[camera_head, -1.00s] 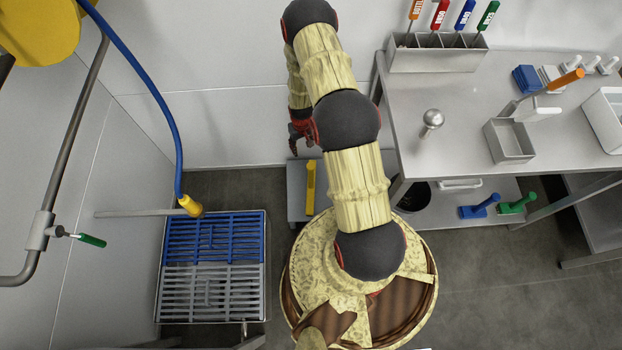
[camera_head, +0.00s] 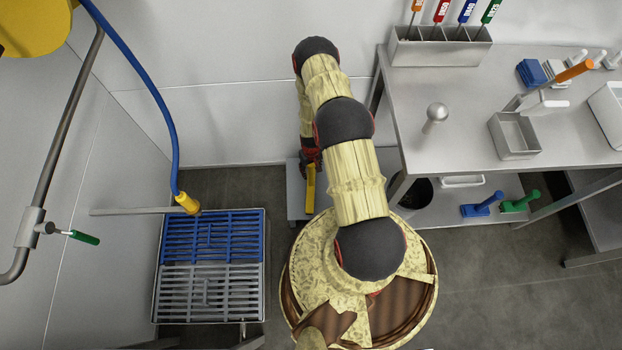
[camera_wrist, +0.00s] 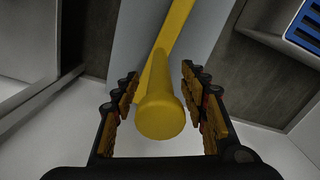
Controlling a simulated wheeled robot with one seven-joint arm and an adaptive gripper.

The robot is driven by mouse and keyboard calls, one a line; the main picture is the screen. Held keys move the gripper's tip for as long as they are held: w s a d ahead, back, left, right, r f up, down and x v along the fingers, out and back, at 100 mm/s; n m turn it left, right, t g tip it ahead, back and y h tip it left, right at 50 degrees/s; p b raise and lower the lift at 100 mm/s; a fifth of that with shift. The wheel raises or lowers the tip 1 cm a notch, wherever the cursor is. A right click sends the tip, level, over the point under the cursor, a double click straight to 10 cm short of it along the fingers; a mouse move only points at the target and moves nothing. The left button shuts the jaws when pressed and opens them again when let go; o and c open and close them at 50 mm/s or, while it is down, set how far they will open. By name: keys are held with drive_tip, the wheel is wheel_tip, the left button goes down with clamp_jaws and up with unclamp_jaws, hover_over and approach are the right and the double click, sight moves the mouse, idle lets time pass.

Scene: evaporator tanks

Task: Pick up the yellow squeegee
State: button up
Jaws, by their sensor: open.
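My gripper (camera_wrist: 161,82) is open, with one finger on each side of the squeegee handle. I see gaps between the handle and both fingers. In the head view my gripper (camera_head: 310,165) is at the back end of the squeegee, partly hidden by my arm.
A steel table (camera_head: 450,110) stands to the right, with a lower shelf holding blue (camera_head: 481,205) and green (camera_head: 520,202) tools. A black bucket (camera_head: 415,195) stands beneath it. A floor grate (camera_head: 210,265) and a blue hose (camera_head: 155,100) are on the left.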

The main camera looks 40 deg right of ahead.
drive_tip(key=shift+f, duration=0.6)
drive_tip(key=shift+r, duration=0.1)
drive_tip(key=shift+c, duration=0.4)
clamp_jaws()
